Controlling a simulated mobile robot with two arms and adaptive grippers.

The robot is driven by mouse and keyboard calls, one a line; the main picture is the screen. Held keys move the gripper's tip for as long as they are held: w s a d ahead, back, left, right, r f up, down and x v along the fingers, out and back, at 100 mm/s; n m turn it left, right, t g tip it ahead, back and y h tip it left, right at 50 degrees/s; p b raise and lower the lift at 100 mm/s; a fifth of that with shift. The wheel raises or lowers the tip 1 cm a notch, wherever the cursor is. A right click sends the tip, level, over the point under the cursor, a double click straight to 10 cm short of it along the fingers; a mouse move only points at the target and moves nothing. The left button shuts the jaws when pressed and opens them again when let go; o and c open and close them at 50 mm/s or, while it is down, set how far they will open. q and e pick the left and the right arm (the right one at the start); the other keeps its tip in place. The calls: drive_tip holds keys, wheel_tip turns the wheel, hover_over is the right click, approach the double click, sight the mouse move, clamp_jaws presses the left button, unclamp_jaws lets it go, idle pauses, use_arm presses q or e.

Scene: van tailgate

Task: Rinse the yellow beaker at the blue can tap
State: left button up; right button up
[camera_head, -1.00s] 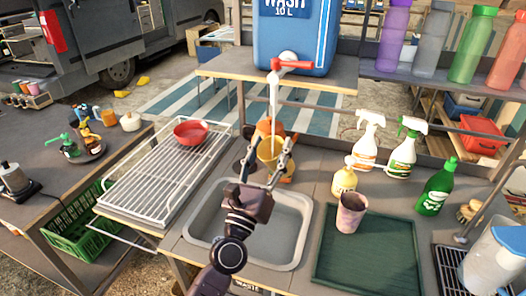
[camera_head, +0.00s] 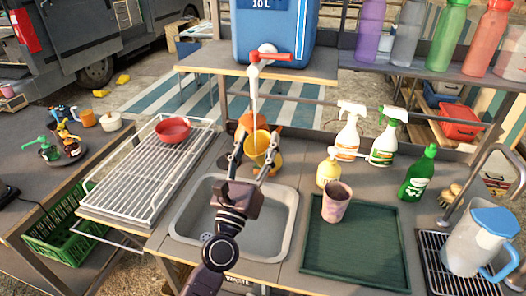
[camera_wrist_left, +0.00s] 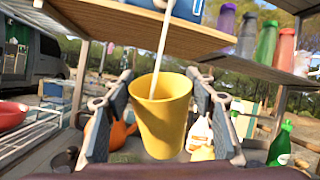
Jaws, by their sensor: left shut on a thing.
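The yellow beaker (camera_head: 257,144) is upright between the fingers of my left gripper (camera_head: 254,153), which is shut on it above the back of the grey sink (camera_head: 185,225). The blue can (camera_head: 272,38) stands on the shelf above, and its tap (camera_head: 268,56) has a red lever. A pale stream of water runs from the tap down into the beaker. In the left wrist view the beaker (camera_wrist_left: 161,112) stands between both finger pads, and the stream enters its mouth. My right gripper is not in view.
A white wire drying rack (camera_head: 130,185) with a red bowl (camera_head: 173,130) is left of the sink. Right of it are a green tray (camera_head: 355,265) with a pinkish cup (camera_head: 336,203), spray bottles (camera_head: 348,132), a green bottle (camera_head: 418,174) and a clear jug (camera_head: 474,245). An orange object sits behind the beaker.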

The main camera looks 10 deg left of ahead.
use_arm(q)
drive_tip(key=shift+s+d, duration=0.1)
drive_tip(key=shift+d, duration=0.05)
drive_tip(key=shift+s+a, duration=0.5)
drive_tip(key=shift+a, duration=0.05)
drive_tip(key=shift+s+a+b, duration=0.2)
drive_tip(key=shift+s+a, duration=0.85)
drive_tip(key=shift+s, duration=0.25)
drive_tip(key=shift+s+a+b, duration=0.2)
drive_tip(key=shift+s+a, duration=0.85)
drive_tip(key=shift+s, duration=0.2)
drive_tip(key=shift+r, duration=0.1)
